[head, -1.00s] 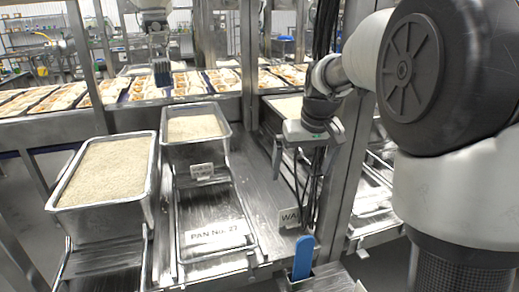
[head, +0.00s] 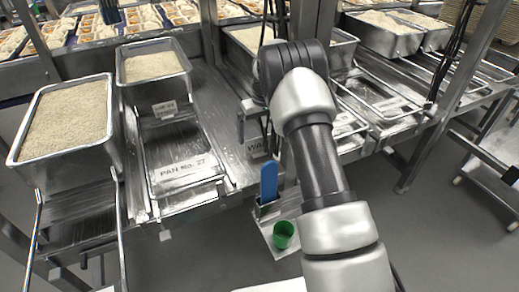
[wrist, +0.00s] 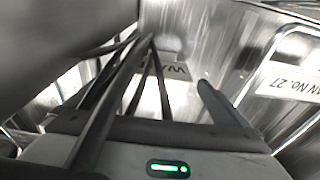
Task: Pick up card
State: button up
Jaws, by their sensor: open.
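Several white cards with black print are in view. A small card (head: 165,109) is on the rice pan. My gripper (head: 258,133) is open and empty, mostly behind my arm.
Rice pans (head: 152,66) stand at left and back. A blue-handled tool (head: 269,181) stands upright in a holder at the lane's front, close to my arm. A green cup (head: 284,234) is below it. A steel post stands behind; dark cables hang nearby.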

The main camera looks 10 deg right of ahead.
aim_at(258, 140)
jog(key=shift+w+a+f+b, duration=0.1)
jog(key=shift+w+f+b, duration=0.1)
jog(key=shift+f, duration=1)
jog(key=shift+w+f+b, duration=0.1)
jog(key=shift+f+b, duration=0.1)
jog(key=shift+f, duration=0.95)
jog(key=shift+w+a+f+b, duration=0.1)
jog(key=shift+w+f+b, duration=0.1)
jog(key=shift+f, duration=1)
jog(key=c, duration=0.9)
